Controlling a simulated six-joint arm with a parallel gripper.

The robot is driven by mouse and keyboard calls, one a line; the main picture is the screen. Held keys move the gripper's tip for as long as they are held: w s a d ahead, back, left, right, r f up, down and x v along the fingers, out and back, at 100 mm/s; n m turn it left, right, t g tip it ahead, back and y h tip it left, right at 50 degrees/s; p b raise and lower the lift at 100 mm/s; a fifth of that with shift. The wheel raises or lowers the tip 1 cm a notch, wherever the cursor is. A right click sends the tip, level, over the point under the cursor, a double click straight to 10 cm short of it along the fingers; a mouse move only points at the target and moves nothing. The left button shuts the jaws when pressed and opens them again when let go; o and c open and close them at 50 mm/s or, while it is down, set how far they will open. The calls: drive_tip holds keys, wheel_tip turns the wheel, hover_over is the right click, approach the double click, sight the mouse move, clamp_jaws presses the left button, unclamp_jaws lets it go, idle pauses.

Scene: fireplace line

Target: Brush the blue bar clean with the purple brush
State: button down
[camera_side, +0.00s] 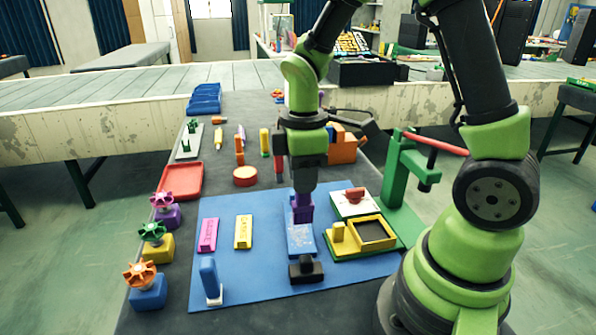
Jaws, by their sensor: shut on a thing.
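My gripper (302,186) points straight down over the blue mat (260,270) and is shut on the purple brush (302,213). The blue bar (299,240) lies lengthwise on the mat right below the brush, with pale specks on its top. The brush's lower end is at the bar's far part; whether it touches the bar I cannot tell. The far end of the bar is partly hidden behind the brush and gripper. A black block (306,269) sits at the bar's near end.
Pink (208,235) and yellow (243,232) bars lie left of the blue bar. A blue upright piece (210,281) stands near left. A yellow box (368,234) and a green press (397,180) stand right. Coloured valve knobs (152,232) line the left edge.

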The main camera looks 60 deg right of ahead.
sight(303, 203)
drive_tip(key=shift+f, duration=3.2)
drive_tip(key=shift+w+d+f, duration=0.15)
drive_tip(key=shift+f, duration=0.05)
drive_tip(key=shift+w+d+f, duration=0.2)
drive_tip(key=shift+w+d, duration=0.75)
drive_tip(key=shift+d, duration=0.25)
drive_tip(key=shift+w+d, duration=1.2)
drive_tip(key=shift+d, duration=0.3)
drive_tip(key=shift+w+d, duration=1.2)
drive_tip(key=shift+d, duration=0.25)
drive_tip(key=shift+s+a+r, duration=0.1)
drive_tip(key=shift+s+a, duration=1.1)
drive_tip(key=shift+a, duration=0.25)
drive_tip(key=shift+s+a, duration=1.15)
drive_tip(key=shift+a, duration=0.3)
drive_tip(key=shift+s+a+r, duration=0.1)
drive_tip(key=shift+s+a, duration=1.1)
drive_tip(key=shift+a, duration=0.25)
drive_tip(key=shift+r, duration=3.9)
drive_tip(key=shift+f, duration=0.2)
